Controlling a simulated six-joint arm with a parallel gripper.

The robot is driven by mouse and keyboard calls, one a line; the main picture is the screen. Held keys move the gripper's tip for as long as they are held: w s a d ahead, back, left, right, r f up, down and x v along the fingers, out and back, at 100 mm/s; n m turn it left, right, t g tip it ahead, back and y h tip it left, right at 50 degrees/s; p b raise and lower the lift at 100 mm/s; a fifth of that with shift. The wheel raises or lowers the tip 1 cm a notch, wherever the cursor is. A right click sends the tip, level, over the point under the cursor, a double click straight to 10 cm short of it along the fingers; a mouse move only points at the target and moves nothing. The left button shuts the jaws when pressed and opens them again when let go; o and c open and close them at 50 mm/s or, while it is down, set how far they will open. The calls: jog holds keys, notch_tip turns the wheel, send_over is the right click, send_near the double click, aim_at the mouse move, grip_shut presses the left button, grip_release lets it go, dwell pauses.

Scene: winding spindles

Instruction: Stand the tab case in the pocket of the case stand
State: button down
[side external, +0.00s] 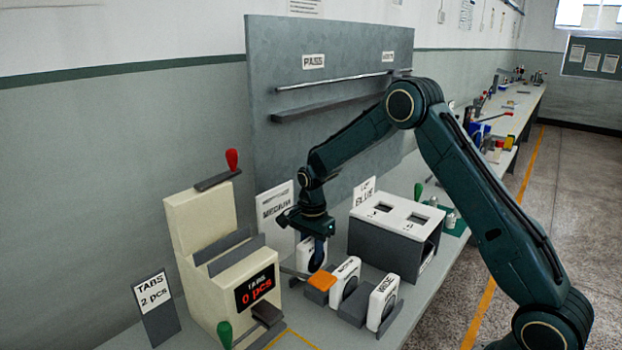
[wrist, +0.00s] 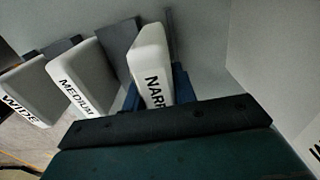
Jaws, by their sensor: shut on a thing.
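My gripper (side external: 318,250) points down at the far end of a row of white cases. It is shut on the white case marked NARR… (wrist: 150,60), whose blue fingers show on either side of it in the wrist view. This case also shows beneath the gripper in the side view (side external: 305,258). The MEDIUM case (wrist: 78,80) and WIDE case (wrist: 25,95) stand beside it, tilted in view, against dark grey blocks. The grey case stand (side external: 352,309) shows between the cases. I cannot tell whether the held case touches its base.
A cream tab machine (side external: 215,265) reading 0 pcs stands left, with a TABS 2 pcs sign (side external: 153,292). A white-topped box (side external: 395,222) stands behind right, and a MEDIUM card (side external: 275,206) behind left.

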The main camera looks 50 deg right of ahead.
aim_at(312, 258)
jog(key=shift+f, duration=1.55)
jog(key=c, duration=1)
grip_release()
jog(key=shift+c, duration=0.2)
notch_tip(312, 258, up, 13)
jog(key=shift+r, duration=0.4)
jog(key=shift+r, duration=0.1)
